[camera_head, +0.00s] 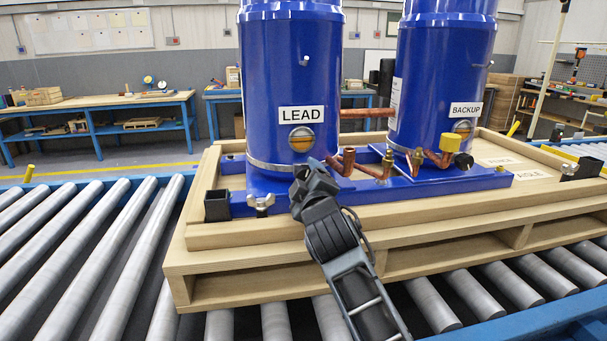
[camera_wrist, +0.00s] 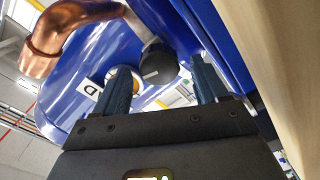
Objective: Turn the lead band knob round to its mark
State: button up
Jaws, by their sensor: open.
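The blue compressor labelled LEAD (camera_head: 290,75) stands upright on a blue base frame, with a metal band (camera_head: 262,166) around its bottom. In the wrist view, the dark round lead band knob (camera_wrist: 159,64) has a pale line on its face. My gripper (camera_head: 308,176) is low at the front right of the LEAD compressor and hides the knob in the head view. In the wrist view, my gripper (camera_wrist: 160,82) is open, its two fingers on either side of the knob. I cannot tell whether they touch it. I cannot make out the target mark.
The BACKUP compressor (camera_head: 442,75) stands to the right. Copper pipes (camera_head: 345,160) run close beside my gripper; one copper elbow (camera_wrist: 45,50) shows in the wrist view. A wing nut (camera_head: 261,203) and black bracket (camera_head: 217,205) are at the left. The wooden pallet (camera_head: 400,260) rests on rollers (camera_head: 90,245).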

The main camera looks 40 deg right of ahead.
jog(key=shift+x, duration=1.2)
jog(key=c, duration=1)
jog(key=shift+r+n+p, duration=0.1)
jog(key=shift+n+p, duration=0.2)
jog(key=shift+p, duration=0.15)
jog(key=o, duration=1)
jog(key=shift+b+v, duration=0.65)
jog(key=shift+v, duration=3.3)
